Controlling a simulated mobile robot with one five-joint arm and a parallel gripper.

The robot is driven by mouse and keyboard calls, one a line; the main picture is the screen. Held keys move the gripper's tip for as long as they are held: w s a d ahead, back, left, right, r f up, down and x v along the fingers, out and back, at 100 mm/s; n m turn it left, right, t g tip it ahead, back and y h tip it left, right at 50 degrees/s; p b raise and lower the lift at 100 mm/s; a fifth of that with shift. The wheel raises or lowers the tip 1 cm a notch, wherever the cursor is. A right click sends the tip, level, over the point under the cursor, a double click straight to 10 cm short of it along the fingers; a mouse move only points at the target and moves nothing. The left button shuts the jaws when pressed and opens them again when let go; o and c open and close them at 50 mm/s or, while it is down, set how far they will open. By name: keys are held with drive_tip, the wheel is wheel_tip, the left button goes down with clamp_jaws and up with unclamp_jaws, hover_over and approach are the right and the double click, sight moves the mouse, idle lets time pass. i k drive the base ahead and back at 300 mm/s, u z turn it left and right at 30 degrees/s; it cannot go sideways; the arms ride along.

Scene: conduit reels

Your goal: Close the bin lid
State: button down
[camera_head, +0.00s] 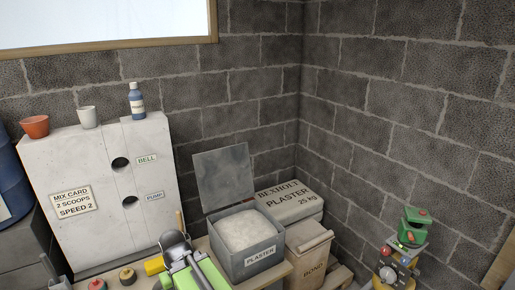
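The grey bin (249,266) marked PLASTER stands on the wooden bench, right of the picture's lower middle. It is filled with white powder (247,230). Its flat grey lid (224,174) stands open, raised at the back edge and leaning slightly back towards the block wall. No part of the lid covers the bin's mouth.
A lime-green object with grey bars (190,275) and a dark rounded thing with a wooden handle (173,241) lie close left of the bin. A plaster bag (290,204) and BOND container (308,262) stand right. A white cabinet (95,190) stands left.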

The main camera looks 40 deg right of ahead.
sight(224, 176)
drive_tip(key=i, duration=1)
drive_tip(key=z, duration=0.05)
